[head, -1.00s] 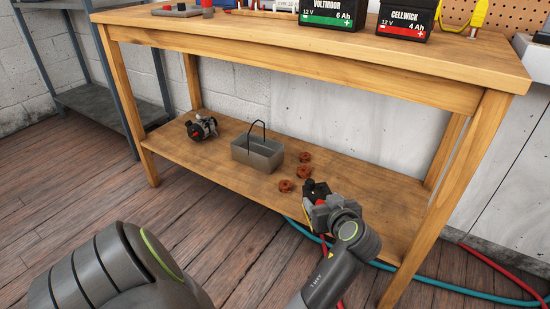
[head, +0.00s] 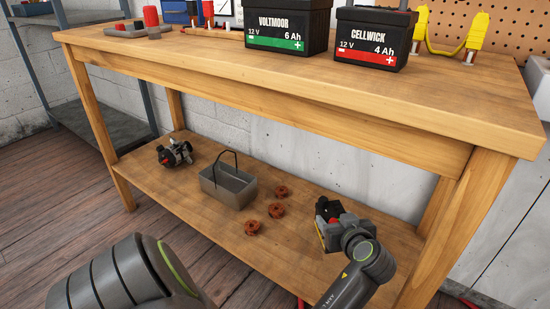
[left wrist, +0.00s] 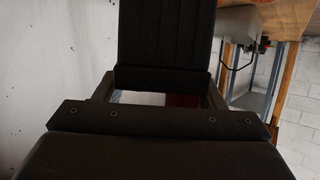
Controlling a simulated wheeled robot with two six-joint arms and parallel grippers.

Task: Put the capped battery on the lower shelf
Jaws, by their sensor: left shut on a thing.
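My left gripper (head: 340,228) is over the right part of the wooden lower shelf (head: 190,222). It is shut on a dark block, apparently the capped battery (head: 323,209), with bits of red and yellow showing; the gripper hides most of it. I cannot tell whether it touches the shelf or hangs above it. In the left wrist view a black ribbed block (left wrist: 165,40) fills the top middle, with white and dark red patches below it. My right gripper is not in view.
Several rust-coloured rings (head: 277,210), a grey metal bin (head: 231,192) with a handle and an alternator (head: 174,152) stand on the lower shelf. On the bench top (head: 300,75) are a VOLTMOOR battery (head: 287,26) and a CELLWICK battery (head: 371,40). The shelf front between rings and gripper is clear.

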